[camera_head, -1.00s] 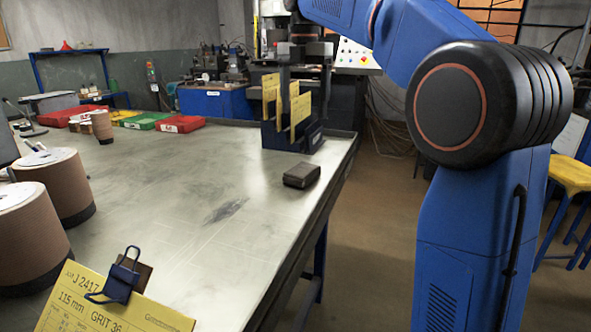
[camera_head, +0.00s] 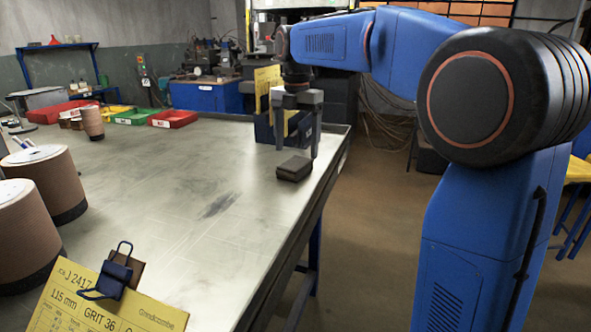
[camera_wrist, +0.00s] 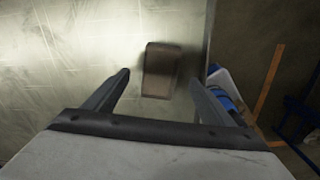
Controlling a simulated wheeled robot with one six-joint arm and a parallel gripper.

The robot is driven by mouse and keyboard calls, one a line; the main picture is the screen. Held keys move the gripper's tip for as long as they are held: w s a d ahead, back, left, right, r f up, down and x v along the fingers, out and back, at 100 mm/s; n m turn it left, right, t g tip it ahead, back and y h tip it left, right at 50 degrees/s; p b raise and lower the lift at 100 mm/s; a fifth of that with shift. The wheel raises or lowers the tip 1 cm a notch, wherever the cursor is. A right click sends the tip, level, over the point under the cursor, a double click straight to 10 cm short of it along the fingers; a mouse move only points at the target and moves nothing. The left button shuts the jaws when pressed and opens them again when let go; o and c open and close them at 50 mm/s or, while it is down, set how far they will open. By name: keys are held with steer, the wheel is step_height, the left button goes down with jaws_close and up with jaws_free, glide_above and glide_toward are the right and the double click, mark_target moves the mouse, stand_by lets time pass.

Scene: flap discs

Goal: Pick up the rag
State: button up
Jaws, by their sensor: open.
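A small dark brown block-shaped thing (camera_head: 294,169), which looks like the folded rag, lies on the metal workbench (camera_head: 190,245) near its right edge. In the wrist view this rag (camera_wrist: 161,70) shows ahead of and between the fingertips. My gripper (camera_head: 297,153) is open and empty, fingers pointing down, above and just beyond the rag in the head view. In the wrist view my gripper (camera_wrist: 160,77) has its fingers spread to either side of the rag, apart from it.
A dark blue rack (camera_head: 264,130) with yellow cards (camera_head: 266,78) stands close behind my gripper. Brown cylindrical stacks (camera_head: 48,180) stand at the left. Red (camera_head: 173,118) and green trays (camera_head: 135,117) lie at the back. A clipped yellow card (camera_head: 110,303) is in front. The bench middle is clear.

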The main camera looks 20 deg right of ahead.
mark_target(295, 163)
steer(key=f, duration=0.3)
steer(key=shift+s+a+f, duration=0.2)
steer(key=shift+s+f, duration=0.05)
steer(key=shift+s, duration=0.05)
steer(key=shift+f, duration=0.55)
steer(key=shift+c, duration=0.4)
steer(key=c, duration=1.1)
steer(key=shift+r, duration=0.15)
step_height(295, 163, up, 10)
steer(key=shift+f, duration=0.15)
